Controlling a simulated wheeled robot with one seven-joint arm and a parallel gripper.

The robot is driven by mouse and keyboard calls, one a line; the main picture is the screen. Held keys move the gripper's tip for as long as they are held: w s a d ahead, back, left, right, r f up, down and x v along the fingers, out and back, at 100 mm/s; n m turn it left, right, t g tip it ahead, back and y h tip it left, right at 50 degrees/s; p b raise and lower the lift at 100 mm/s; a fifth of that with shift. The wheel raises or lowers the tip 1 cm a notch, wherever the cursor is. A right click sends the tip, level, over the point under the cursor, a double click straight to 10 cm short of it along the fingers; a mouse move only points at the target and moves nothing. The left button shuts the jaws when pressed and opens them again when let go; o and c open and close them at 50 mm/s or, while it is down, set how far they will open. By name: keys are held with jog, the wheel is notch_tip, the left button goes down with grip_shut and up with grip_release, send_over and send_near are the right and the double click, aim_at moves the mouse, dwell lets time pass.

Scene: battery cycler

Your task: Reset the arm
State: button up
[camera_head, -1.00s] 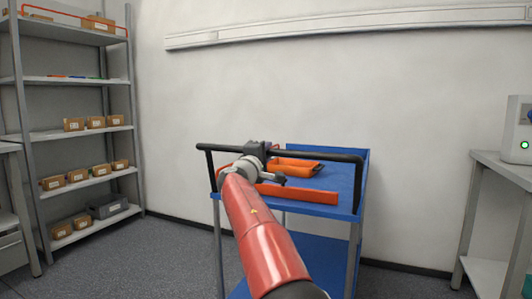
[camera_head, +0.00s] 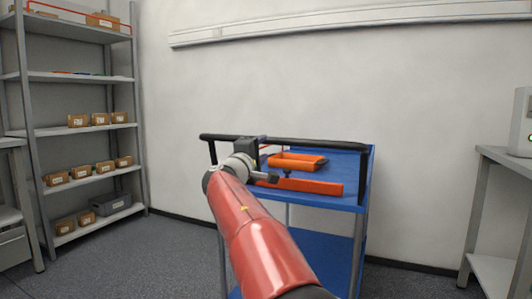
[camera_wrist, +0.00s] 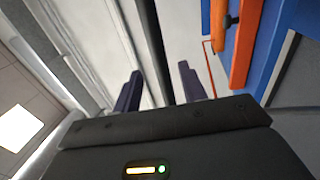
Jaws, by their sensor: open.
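My red arm reaches forward in the head view, and my gripper (camera_head: 248,147) is at the black handlebar (camera_head: 315,143) of the blue cart (camera_head: 352,180). In the wrist view, my gripper (camera_wrist: 158,84) shows two dark fingers spread apart. A dark bar (camera_wrist: 152,35), apparently the handlebar, runs through the gap between them. I cannot tell whether the fingers touch it. The gripper is open with nothing clamped. The wrist partly hides the left end of the cart top.
An orange tray (camera_head: 296,162) and an orange strip (camera_head: 310,186) are on the cart's top. A grey shelf rack (camera_head: 85,128) with cardboard boxes stands at left. A grey bench (camera_head: 505,156) bearing a white device (camera_head: 522,125) is at right. Floor left of the cart is clear.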

jog(key=shift+s, duration=0.2)
jog(key=s+d+f+m+g, duration=0.2)
jog(key=d, duration=0.4)
jog(key=s+d+f+m+g, duration=0.1)
jog(key=s+d+m+g, duration=0.15)
jog(key=d, duration=0.35)
jog(key=s+d+f+m+g+y+p, duration=0.1)
jog(key=s+d+f+m+g, duration=0.1)
jog(key=s+d+f, duration=0.4)
jog(key=s+d+f+m+g+y, duration=0.1)
jog(key=s+d+f+g, duration=0.1)
jog(key=s+d, duration=0.35)
jog(key=s+a+f+m+g+y, duration=0.1)
jog(key=s+f+m+y, duration=0.1)
jog(key=s+f, duration=0.4)
jog(key=s+a+f+m+g+y, duration=0.1)
jog(key=s+f, duration=0.5)
jog(key=s, duration=0.8)
jog(key=s+a+f+m+g+y+p, duration=0.1)
jog(key=s+a+f+m+g+y, duration=0.1)
jog(key=s+f, duration=0.4)
jog(key=s+m, duration=0.1)
jog(key=s, duration=0.3)
jog(key=shift+a+g+y, duration=0.3)
jog(key=shift+g, duration=0.05)
